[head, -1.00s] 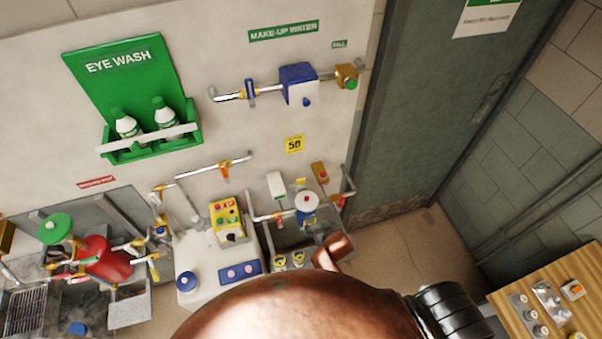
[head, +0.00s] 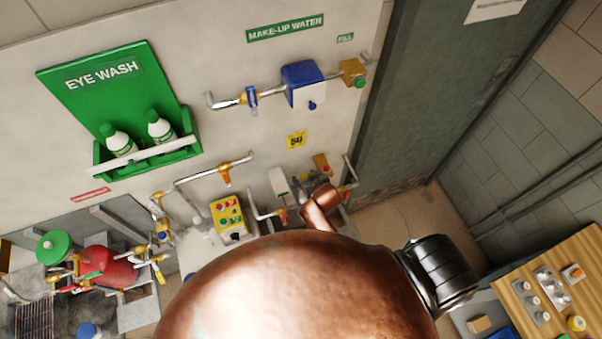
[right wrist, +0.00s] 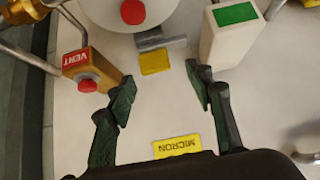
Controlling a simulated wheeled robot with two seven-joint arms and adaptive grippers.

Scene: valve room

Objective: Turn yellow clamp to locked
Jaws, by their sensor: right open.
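A small yellow block (right wrist: 154,61), which looks like the yellow clamp, shows in the right wrist view below a grey bar (right wrist: 160,42). A white round housing with a red knob (right wrist: 132,12) is just above it. My right gripper (right wrist: 160,78) is open, with one dark finger on each side and the yellow block just beyond the gap between the tips. Nothing is held. In the head view my right gripper (head: 311,182) is at the wall by the pipework and hides the block. My left gripper is not in view.
A VENT box with a red button (right wrist: 87,72) is left of the fingers. A white box with a green top (right wrist: 228,28) is close on the right. A yellow MICRON label (right wrist: 177,146) lies nearer. A yellow button box (head: 228,217) and eye wash station (head: 118,110) stand left.

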